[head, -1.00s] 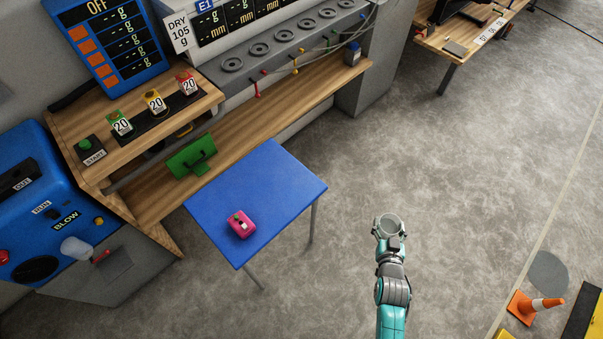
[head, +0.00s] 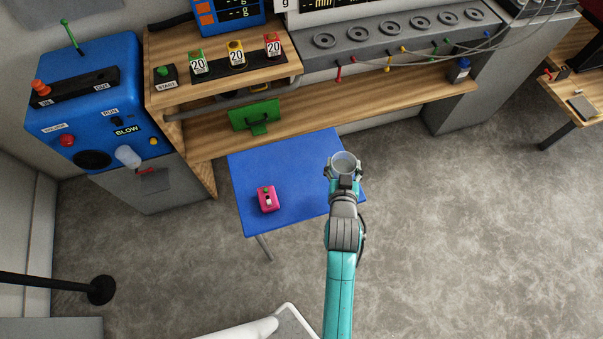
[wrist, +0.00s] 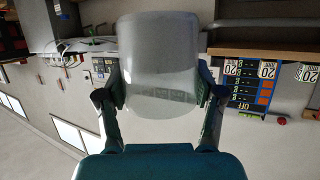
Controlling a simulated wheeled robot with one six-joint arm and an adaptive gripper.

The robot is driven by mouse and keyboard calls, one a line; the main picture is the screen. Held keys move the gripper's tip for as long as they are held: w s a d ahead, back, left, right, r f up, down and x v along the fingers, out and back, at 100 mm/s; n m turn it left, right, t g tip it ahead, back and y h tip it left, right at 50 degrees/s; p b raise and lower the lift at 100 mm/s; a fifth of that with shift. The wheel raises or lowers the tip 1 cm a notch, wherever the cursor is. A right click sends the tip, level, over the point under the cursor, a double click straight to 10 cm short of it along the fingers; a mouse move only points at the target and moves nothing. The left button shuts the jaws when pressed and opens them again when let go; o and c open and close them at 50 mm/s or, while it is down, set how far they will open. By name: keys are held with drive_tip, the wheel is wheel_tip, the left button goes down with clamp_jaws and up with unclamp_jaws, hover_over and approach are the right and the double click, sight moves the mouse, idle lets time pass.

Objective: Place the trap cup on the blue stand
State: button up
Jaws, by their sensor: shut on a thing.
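The trap cup (head: 343,160) is a translucent pale cup with a round open mouth, held in my gripper (head: 343,172). In the wrist view the cup (wrist: 160,50) fills the space between the two fingers of my gripper (wrist: 162,95), which is shut on it. The blue stand (head: 270,155) is a flat blue table on thin legs. In the head view the cup and gripper overlap the right part of the stand's top; their height above it is hard to tell. My gripper hides part of the stand's right edge.
A pink block-like object (head: 267,201) lies on the left part of the stand. Behind stand a wooden bench with a green holder (head: 255,116) and a grey row of round ports (head: 390,30). A blue blower machine (head: 95,115) stands at left. Floor at right is clear.

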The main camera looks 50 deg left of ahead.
drive_tip(key=shift+s+a+r, duration=0.25)
drive_tip(key=shift+s+a, duration=0.25)
drive_tip(key=shift+a, duration=0.25)
drive_tip(key=shift+s+a+f, duration=0.15)
drive_tip(key=shift+a+f, duration=0.05)
drive_tip(key=shift+f, duration=4.7)
drive_tip(key=shift+f, duration=0.15)
drive_tip(key=o, duration=1.2)
drive_tip(key=v, duration=1.2)
drive_tip(key=shift+d, duration=0.1)
